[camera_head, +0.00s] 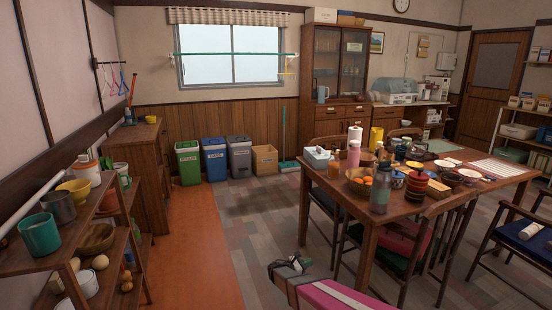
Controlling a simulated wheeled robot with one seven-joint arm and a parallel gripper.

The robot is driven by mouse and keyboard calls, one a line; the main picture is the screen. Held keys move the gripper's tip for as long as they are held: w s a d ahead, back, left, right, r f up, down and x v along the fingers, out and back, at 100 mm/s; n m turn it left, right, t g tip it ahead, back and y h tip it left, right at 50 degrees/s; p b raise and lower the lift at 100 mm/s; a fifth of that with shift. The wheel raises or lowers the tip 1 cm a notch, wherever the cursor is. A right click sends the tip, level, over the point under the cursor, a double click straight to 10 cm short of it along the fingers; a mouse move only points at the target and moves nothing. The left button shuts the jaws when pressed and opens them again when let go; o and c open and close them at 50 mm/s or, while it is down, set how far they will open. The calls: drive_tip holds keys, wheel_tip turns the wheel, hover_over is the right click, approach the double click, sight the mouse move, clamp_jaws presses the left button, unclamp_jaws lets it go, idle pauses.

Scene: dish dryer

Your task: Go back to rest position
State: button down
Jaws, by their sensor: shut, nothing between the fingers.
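My arm reaches in from the bottom edge, with a pink and grey link. At its far end is my gripper (294,263), small and dark, over the floor in front of the dining table. It is shut and holds nothing; its fingers are hard to make out at this size. It is apart from the table and chairs.
The wooden dining table (369,229), with bottles, bowls and fruit, stands to the right, chairs around it. A shelf (118,225) with pots and cups is at left. Bins (214,160) line the back wall. A dish dryer (398,90) is on the back counter. Floor between is clear.

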drive_tip(key=s+d+r+m+g+y, duration=0.3)
drive_tip(key=s+d+r+m, duration=0.1)
drive_tip(key=s+m, duration=0.15)
drive_tip(key=s+d+r+m+g+y, duration=0.3)
drive_tip(key=s+r+m, duration=0.15)
drive_tip(key=s, duration=0.25)
drive_tip(key=s+a+r+m+g+y, duration=0.1)
drive_tip(key=s+a+r+m+y, duration=0.2)
drive_tip(key=s+r+m+y, duration=0.6)
drive_tip(key=s+r+m, duration=0.1)
drive_tip(key=s+m, duration=0.1)
drive_tip(key=shift+s+a+m+y, duration=0.15)
drive_tip(key=shift+a+m+y, duration=0.1)
drive_tip(key=shift+m+y, duration=0.15)
drive_tip(key=shift+r, duration=0.1)
